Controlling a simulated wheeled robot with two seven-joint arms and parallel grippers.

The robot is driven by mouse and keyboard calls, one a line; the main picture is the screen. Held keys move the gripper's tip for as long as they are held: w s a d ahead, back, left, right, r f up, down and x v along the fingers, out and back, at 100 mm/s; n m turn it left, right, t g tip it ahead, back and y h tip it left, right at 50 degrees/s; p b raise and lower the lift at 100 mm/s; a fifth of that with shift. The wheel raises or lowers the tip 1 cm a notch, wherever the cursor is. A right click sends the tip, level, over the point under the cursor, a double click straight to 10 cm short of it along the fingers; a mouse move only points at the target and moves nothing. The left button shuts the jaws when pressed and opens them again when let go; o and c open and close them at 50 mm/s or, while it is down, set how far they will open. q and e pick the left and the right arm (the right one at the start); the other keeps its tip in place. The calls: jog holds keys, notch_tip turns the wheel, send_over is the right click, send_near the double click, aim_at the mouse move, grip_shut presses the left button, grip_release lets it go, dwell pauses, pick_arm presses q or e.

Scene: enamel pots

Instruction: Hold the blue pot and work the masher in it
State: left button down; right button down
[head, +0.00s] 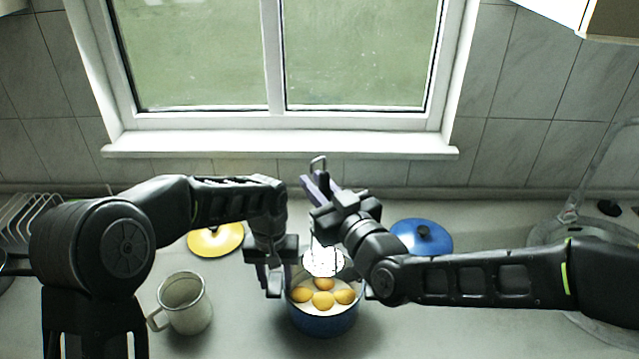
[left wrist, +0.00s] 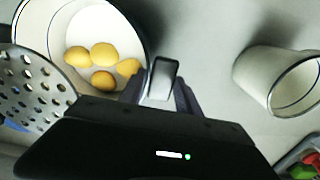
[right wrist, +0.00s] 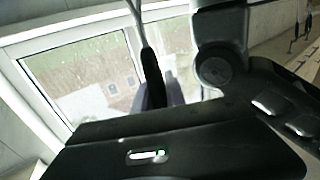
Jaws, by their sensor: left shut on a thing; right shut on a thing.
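The blue pot (head: 323,323) stands on the counter with several yellow potatoes (head: 323,299) in it. My left gripper (head: 274,283) is shut on the pot's left side; the exact grip is partly hidden by the fingers. The pot's white inside also shows in the left wrist view (left wrist: 62,35). My right gripper (head: 318,188) is above and behind the pot, shut on the masher's dark handle (right wrist: 152,75). The masher's perforated plate (left wrist: 30,92) is tilted and over the pot's far part, above the potatoes; it also shows in the head view (head: 322,262).
A white mug (head: 186,305) stands left of the pot. A yellow lid (head: 215,241) lies behind it, and a blue lid (head: 421,238) lies behind and right of the pot. A dish rack (head: 28,222) is at far left, a sink at far right. The window (head: 275,60) is behind.

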aim_at(321, 253)
jog(key=shift+f, duration=0.1)
notch_tip(321, 253, down, 12)
jog(key=shift+r, duration=0.15)
dwell(0.5)
jog(key=shift+r, duration=0.1)
dwell(0.7)
jog(key=shift+f, duration=2.65)
jog(key=shift+r, duration=0.1)
jog(key=shift+r, duration=2.7)
jog(key=shift+d, duration=0.15)
